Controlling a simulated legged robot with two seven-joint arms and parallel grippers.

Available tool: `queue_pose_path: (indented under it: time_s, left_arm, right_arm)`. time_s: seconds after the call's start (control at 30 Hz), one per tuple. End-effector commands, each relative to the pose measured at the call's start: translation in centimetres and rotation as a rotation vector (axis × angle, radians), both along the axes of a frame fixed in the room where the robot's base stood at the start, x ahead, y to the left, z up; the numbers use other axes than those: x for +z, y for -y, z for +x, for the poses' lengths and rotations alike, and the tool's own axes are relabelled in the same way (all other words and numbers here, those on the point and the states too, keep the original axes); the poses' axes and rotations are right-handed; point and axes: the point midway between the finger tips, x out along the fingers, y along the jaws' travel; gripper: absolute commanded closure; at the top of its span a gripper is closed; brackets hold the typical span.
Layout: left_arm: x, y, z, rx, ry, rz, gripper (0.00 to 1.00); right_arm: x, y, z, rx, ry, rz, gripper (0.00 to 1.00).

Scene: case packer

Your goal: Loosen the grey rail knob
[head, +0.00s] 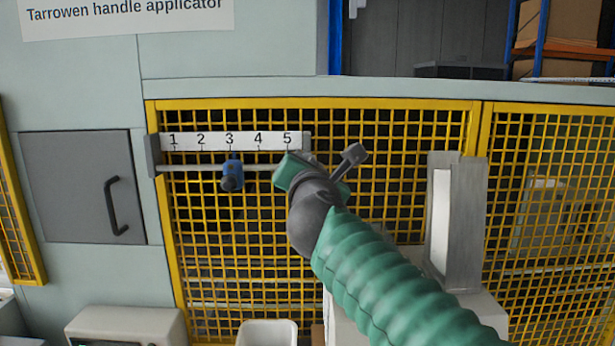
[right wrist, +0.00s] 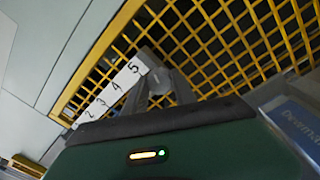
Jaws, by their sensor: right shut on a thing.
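A horizontal rail (head: 200,168) under a white scale numbered 1 to 5 (head: 215,141) runs across the yellow mesh guard. A blue clamp (head: 233,172) with a dark knob sits on it near 3. My right gripper (head: 312,170) is at the rail's right end, just beyond 5, and is shut. Its green body hides most of what it holds. In the right wrist view a grey shape, apparently the grey rail knob (right wrist: 160,82), shows between the fingers. A grey bar with a blocky end (head: 352,155) sticks out beside the gripper; I cannot tell what it belongs to. My left gripper is out of view.
A yellow mesh guard (head: 400,107) lies close behind the rail. A grey door (head: 80,188) with a black handle is at the left. A grey upright housing (head: 470,215) stands right of my arm. A white bin (head: 266,332) is below.

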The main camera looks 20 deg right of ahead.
Motion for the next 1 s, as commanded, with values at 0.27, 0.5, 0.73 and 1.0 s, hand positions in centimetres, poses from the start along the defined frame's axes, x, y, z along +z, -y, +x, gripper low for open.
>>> queue_pose_path:
  time_s: [0.27,0.5,0.73,1.0]
  left_arm:
    - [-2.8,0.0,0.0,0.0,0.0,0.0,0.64]
    - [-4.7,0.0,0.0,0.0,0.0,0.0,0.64]
    - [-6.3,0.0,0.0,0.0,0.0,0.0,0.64]
    - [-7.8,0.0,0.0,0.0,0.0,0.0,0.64]
  right_arm:
    - [-0.6,0.0,0.1,0.001,0.073,0.253,1.0]
    - [-0.6,0.0,0.1,0.001,0.135,0.472,1.0]
    - [-0.6,-0.1,0.1,0.001,0.195,0.682,1.0]
    - [-0.5,-0.1,0.1,-0.001,0.26,0.91,1.0]
